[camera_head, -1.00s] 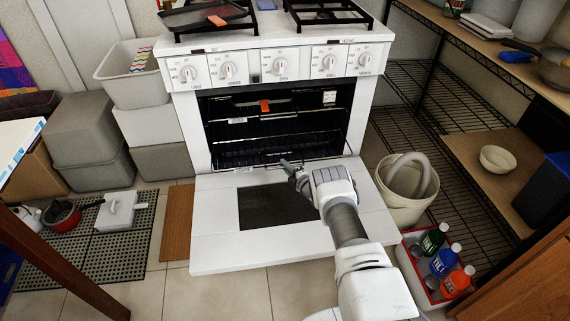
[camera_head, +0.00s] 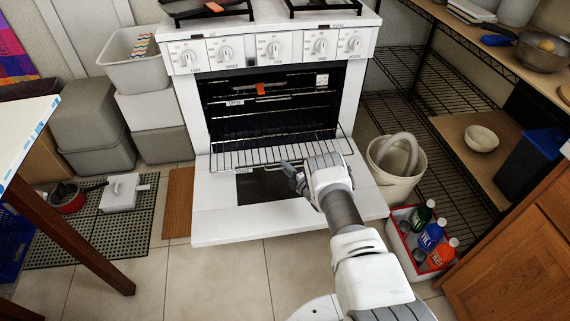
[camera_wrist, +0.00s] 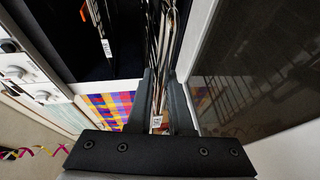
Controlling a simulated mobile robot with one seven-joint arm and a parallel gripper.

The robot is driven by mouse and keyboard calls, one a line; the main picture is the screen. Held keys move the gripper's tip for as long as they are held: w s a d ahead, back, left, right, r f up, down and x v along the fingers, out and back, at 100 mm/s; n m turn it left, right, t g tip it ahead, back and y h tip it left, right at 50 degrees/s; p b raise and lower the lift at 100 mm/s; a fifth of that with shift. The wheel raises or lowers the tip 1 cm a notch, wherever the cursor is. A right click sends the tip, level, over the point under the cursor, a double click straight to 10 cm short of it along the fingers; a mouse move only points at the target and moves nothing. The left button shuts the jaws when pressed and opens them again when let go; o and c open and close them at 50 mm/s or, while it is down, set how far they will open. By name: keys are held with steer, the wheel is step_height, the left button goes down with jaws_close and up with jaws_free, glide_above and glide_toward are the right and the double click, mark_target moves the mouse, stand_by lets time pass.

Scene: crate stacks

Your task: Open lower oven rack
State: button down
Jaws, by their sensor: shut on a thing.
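The white oven (camera_head: 185,105) stands with its door (camera_head: 215,220) folded down flat toward me. The lower rack (camera_head: 235,157), a wire grid, is pulled part of the way out over the open door. My gripper (camera_head: 287,168) is at the rack's front edge and shut on it. In the wrist view, the two dark fingers of my gripper (camera_wrist: 160,105) close around the thin metal bars of the rack (camera_wrist: 163,40). The upper rack (camera_head: 275,97) stays inside the oven cavity, with an orange thing on or near it.
A white bucket (camera_head: 392,185) stands close to the right of the door. A red-edged crate (camera_head: 405,245) with several bottles is in front of it. A table (camera_head: 22,135) is at the left. Tiled floor (camera_head: 235,280) in front of the door is free.

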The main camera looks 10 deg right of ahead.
steer(key=shift+s+f, duration=0.45)
steer(key=shift+s, duration=0.35)
steer(key=c, duration=0.9)
jaws_free()
steer(key=shift+w+r, duration=0.1)
steer(key=shift+r, duration=0.05)
steer(key=shift+r, duration=0.1)
steer(key=p+v, duration=0.5)
steer(key=v, duration=1.2)
steer(key=shift+d+r+p, duration=0.1)
steer(key=shift+p, duration=0.2)
